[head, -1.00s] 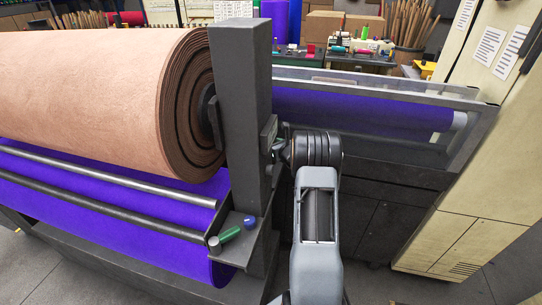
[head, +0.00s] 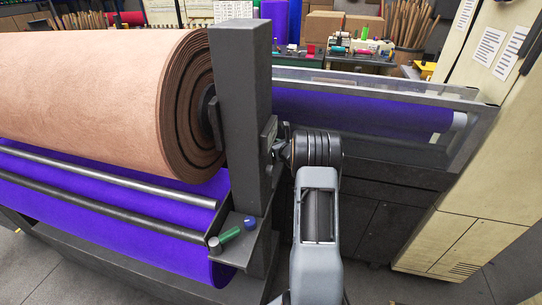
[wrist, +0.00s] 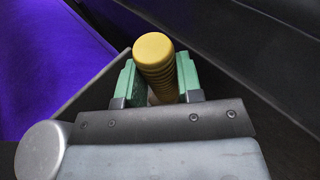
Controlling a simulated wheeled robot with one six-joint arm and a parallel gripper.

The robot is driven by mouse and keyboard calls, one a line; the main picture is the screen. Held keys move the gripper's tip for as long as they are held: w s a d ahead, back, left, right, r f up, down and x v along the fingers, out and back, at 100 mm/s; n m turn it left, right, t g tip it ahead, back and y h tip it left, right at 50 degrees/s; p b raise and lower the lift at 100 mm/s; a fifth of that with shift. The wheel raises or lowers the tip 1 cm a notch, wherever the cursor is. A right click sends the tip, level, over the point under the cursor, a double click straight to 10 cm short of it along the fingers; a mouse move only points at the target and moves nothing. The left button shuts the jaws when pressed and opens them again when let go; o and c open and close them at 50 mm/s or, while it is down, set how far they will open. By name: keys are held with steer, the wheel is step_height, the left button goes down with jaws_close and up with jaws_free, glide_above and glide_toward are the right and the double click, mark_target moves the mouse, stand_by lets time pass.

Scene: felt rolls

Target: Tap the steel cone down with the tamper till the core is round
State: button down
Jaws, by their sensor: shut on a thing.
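My gripper (wrist: 158,84) shows in the wrist view, its green jaw pads shut on both sides of a yellow ribbed handle (wrist: 154,50) with a rounded top, likely the tamper. The handle's lower end is hidden. In the head view the gripper is hidden by the dark post (head: 243,110); only my arm shows to its right. The tan felt roll (head: 90,95) lies with its coiled end against the post. A dark core end (head: 212,115) shows in the coil, partly behind the post; its roundness cannot be told. I cannot make out the steel cone.
Purple felt (head: 110,205) lies below behind a steel bar (head: 120,180). A cream cabinet (head: 470,190) stands at right. A silver round end (wrist: 42,150) shows lower left in the wrist view.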

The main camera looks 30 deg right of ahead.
steer(key=shift+r+p, duration=0.55)
steer(key=shift+r, duration=1.3)
